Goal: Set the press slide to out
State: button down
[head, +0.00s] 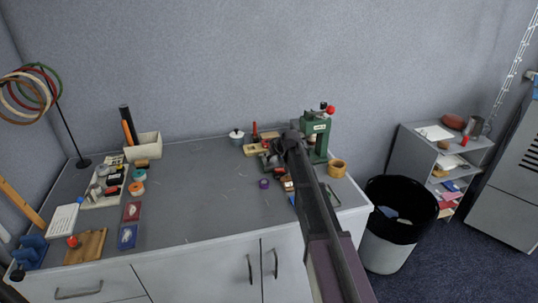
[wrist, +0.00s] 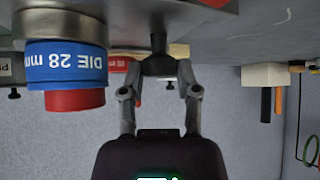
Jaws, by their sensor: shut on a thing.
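The green press (head: 320,128) stands at the back right of the table, with a red ball on its lever. My arm reaches in front of it and hides its lower part. In the wrist view, which is upside down, my gripper (wrist: 160,76) is shut on a dark knob (wrist: 158,44), which seems to belong to the press slide. A blue die (wrist: 66,66) marked 28 mm, with a red part, is close beside my gripper on the left. I cannot tell the slide's position.
A wooden pot (head: 337,169) stands right of the press. A purple roll (head: 264,184) and small blocks lie in front. A lidded pot (head: 236,138) is left at the back. The middle of the grey table (head: 195,190) is clear. A black-lined bin (head: 390,245) stands off the right end.

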jog(key=shift+s+a, duration=0.1)
jog(key=shift+a, duration=0.35)
jog(key=c, duration=0.6)
grip_release()
jog(key=shift+a, duration=0.1)
jog(key=shift+d, duration=0.25)
jog(key=shift+d, duration=0.1)
jog(key=shift+p+v, duration=3.1)
jog(key=shift+v, duration=1.2)
